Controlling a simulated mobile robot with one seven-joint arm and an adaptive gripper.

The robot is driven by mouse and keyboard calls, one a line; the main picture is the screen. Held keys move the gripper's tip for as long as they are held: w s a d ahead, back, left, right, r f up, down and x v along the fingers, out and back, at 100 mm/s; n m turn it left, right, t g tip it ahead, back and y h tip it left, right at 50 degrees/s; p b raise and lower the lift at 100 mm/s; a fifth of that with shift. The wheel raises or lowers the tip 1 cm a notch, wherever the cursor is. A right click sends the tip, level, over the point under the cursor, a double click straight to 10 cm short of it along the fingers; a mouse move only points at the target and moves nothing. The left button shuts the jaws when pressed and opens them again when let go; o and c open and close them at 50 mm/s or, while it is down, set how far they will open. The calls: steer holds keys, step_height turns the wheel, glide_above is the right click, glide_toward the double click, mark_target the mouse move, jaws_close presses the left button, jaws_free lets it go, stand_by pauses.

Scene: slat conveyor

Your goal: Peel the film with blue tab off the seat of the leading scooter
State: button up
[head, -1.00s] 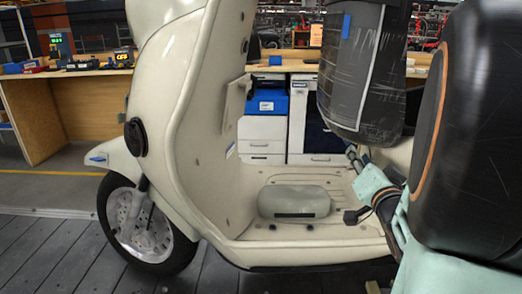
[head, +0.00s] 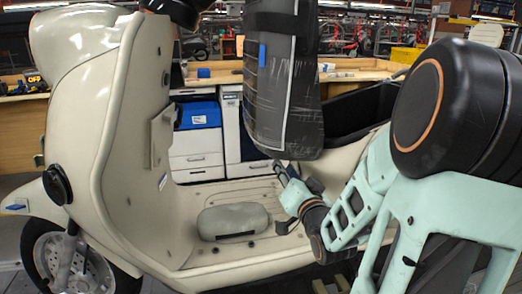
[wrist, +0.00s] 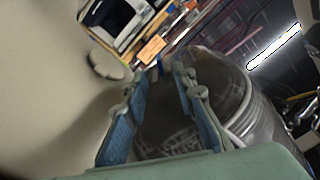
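The cream scooter (head: 115,120) fills the left and middle of the head view. Its dark seat (head: 310,95) stands tipped up, with a black storage tub (head: 362,112) behind it. Clear, wrinkled film (head: 278,115) covers the seat face. The blue tab (head: 262,55) is at the film's upper left part. My gripper (head: 279,169) is below the seat's lower end, well under the tab. In the wrist view my gripper (wrist: 157,78) has its two fingers apart with nothing between them. The film-covered seat (wrist: 170,125) lies beyond them; the tab cannot be made out there.
A grey rounded pack (head: 233,221) lies on the scooter's footboard (head: 195,255). The leg shield stands to the left of my gripper. Behind are a wooden workbench (head: 345,77), white drawers (head: 195,150) and a blue box (head: 198,115).

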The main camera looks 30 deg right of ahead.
steer(key=b+x, duration=0.2)
steer(key=x, duration=0.6)
steer(key=shift+w, duration=0.2)
steer(key=shift+f, duration=0.1)
jaws_close()
